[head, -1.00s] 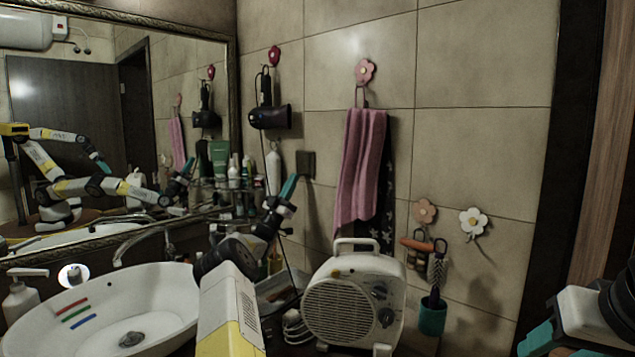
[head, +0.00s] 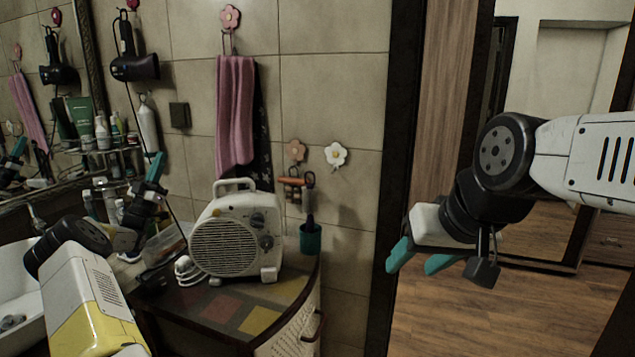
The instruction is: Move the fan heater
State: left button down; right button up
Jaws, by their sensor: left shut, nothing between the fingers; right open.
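The white fan heater (head: 226,241) stands upright on the counter in the head view, with its carry handle on top and knobs on its right side. Its coiled white cord (head: 187,269) lies at its left foot. My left gripper (head: 155,168) is left of the heater, pointing up, shut and empty, apart from it. My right gripper (head: 420,262) is open and empty, well to the right of the heater, in front of the door frame, with its teal fingers pointing down and left.
Colored squares mark the bare counter (head: 262,321) in front of the heater. A teal cup with a brush (head: 310,238) stands close on its right. Bottles (head: 103,132) and the basin (head: 18,290) are left. A pink towel (head: 235,118) hangs above. Open floor (head: 450,318) lies right.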

aim_at(226, 245)
jog(key=k+l, duration=0.4)
jog(key=k, duration=0.15)
jog(key=k+l, duration=0.45)
jog(key=k, duration=0.1)
